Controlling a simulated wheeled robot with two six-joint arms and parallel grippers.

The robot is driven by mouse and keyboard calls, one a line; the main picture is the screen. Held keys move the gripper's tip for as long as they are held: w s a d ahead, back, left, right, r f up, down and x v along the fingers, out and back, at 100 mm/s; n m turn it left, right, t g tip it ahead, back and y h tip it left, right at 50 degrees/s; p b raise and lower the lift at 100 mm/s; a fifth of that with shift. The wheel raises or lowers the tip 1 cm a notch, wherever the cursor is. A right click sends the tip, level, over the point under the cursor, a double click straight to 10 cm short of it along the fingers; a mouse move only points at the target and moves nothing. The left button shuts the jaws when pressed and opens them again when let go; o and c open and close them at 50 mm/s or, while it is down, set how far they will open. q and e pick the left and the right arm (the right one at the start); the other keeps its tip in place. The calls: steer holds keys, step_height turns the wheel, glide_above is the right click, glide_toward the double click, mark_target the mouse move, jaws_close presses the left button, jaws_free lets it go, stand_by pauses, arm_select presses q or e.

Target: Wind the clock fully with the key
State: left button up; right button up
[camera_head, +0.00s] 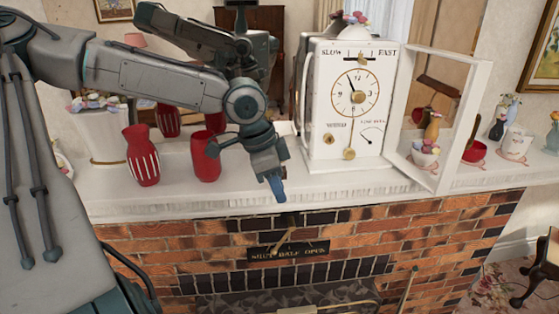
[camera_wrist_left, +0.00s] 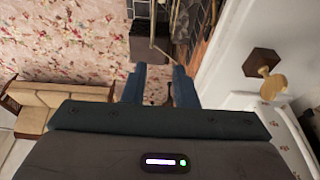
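The white clock (camera_head: 352,100) stands upright on the mantel in the head view. Its framed front door (camera_head: 476,120) is swung open to the right. Brass fittings show on its face, one at the dial centre and one low down (camera_head: 348,153). My left gripper (camera_head: 278,188) points down at the mantel's front edge, left of the clock and apart from it. In the left wrist view its blue fingers (camera_wrist_left: 160,82) are apart with nothing between them. A brass piece that looks like the key (camera_wrist_left: 271,84) is at the right, by a dark brown hexagonal block (camera_wrist_left: 262,62). My right gripper is not in view.
Red vases (camera_head: 141,155) stand on the mantel (camera_head: 240,203) left of the clock. Cups and small vases (camera_head: 515,143) stand right of its open door. Below are the brick front and a lever (camera_head: 288,236) above a lettered plate (camera_head: 288,251).

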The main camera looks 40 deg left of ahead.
arm_select(q)
steer(key=shift+w+a+p, duration=0.4)
steer(key=shift+w+a, duration=0.25)
steer(key=shift+a, duration=0.2)
steer(key=shift+w+a+p, duration=0.35)
steer(key=shift+w+a, duration=0.3)
steer(key=shift+a, duration=0.2)
steer(key=shift+w+a, duration=1.05)
steer(key=shift+a, duration=0.2)
steer(key=shift+a, duration=0.1)
steer(key=shift+w+a, duration=1.55)
steer(key=shift+a, duration=0.3)
steer(key=shift+w+a+r, duration=0.1)
steer(key=shift+w+a, duration=0.2)
steer(key=shift+a, duration=0.1)
steer(key=shift+w+a+r, duration=0.2)
steer(key=shift+w+a, duration=0.1)
